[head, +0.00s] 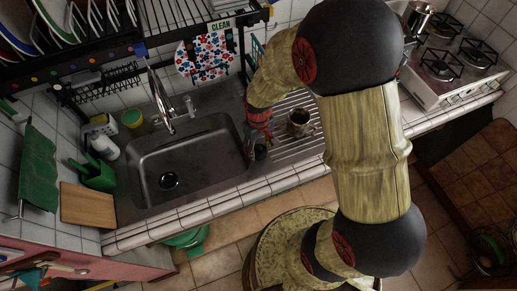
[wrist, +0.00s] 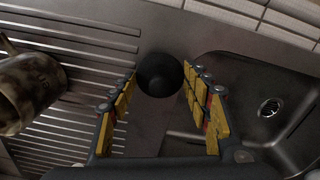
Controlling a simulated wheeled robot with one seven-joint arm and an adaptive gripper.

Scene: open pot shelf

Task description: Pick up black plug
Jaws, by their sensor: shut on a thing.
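The black plug (wrist: 160,74) is a dark, round piece between the fingertips of my gripper (wrist: 160,80) in the wrist view. My gripper is shut on it, with a yellow-padded finger on each side. In the head view my gripper (head: 258,146) is at the right rim of the sink, beside the ribbed drainboard. I cannot make out the plug clearly there. In the wrist view the metal counter lies below the plug; I cannot tell whether the two touch.
A worn metal mug (head: 299,122) stands on the drainboard, right of my gripper; it also shows in the wrist view (wrist: 30,90). The empty sink (head: 200,150) is to the left. A tap (head: 160,98) and dish rack (head: 195,22) are behind.

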